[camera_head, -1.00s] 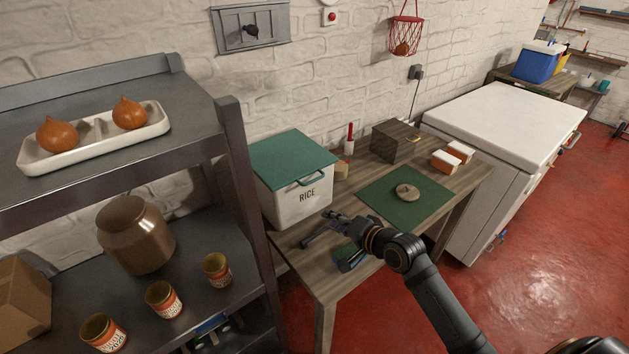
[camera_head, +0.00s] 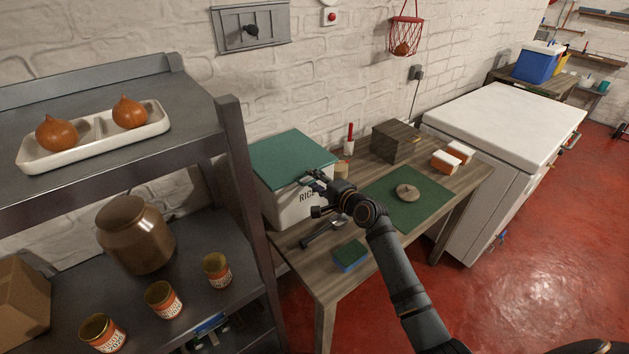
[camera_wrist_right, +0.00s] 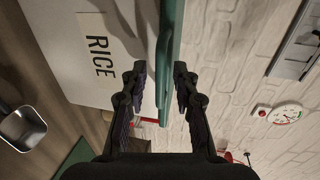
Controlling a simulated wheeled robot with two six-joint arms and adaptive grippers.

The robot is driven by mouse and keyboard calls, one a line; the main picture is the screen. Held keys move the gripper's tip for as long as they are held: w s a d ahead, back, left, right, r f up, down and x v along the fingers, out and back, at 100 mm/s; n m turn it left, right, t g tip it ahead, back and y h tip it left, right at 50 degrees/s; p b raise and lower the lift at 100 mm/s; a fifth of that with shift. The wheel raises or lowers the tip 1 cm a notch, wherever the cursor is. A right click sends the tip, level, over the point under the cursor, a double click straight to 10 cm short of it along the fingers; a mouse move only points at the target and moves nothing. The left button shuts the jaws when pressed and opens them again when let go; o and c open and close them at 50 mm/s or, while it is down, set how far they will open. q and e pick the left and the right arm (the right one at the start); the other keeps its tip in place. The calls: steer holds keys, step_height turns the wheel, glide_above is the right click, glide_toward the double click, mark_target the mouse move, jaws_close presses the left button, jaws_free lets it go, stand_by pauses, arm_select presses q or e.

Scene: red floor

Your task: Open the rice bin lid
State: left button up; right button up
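The white rice bin (camera_head: 283,206) stands on the wooden table beside the shelf. Its green lid (camera_head: 290,152) lies flat and closed on top. My right gripper (camera_head: 313,196) is at the bin's front, at the height of the lid's front edge, and covers the handle and part of the RICE label in the head view. In the right wrist view the gripper (camera_wrist_right: 158,78) is open. The edge of the green lid (camera_wrist_right: 178,20) and its handle (camera_wrist_right: 162,70) run between the two fingers. I cannot tell whether either finger touches them. My left gripper is not in view.
On the table are a sponge (camera_head: 350,256), a dark tool (camera_head: 322,234), a green mat (camera_head: 425,212) with a round wooden piece (camera_head: 407,191), and a wooden box (camera_head: 396,141). The metal shelf (camera_head: 240,170) stands close on the left. A white freezer (camera_head: 500,120) is on the right.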

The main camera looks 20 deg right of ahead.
steer(key=shift+w, duration=0.15)
jaws_close()
steer(key=shift+a, duration=0.1)
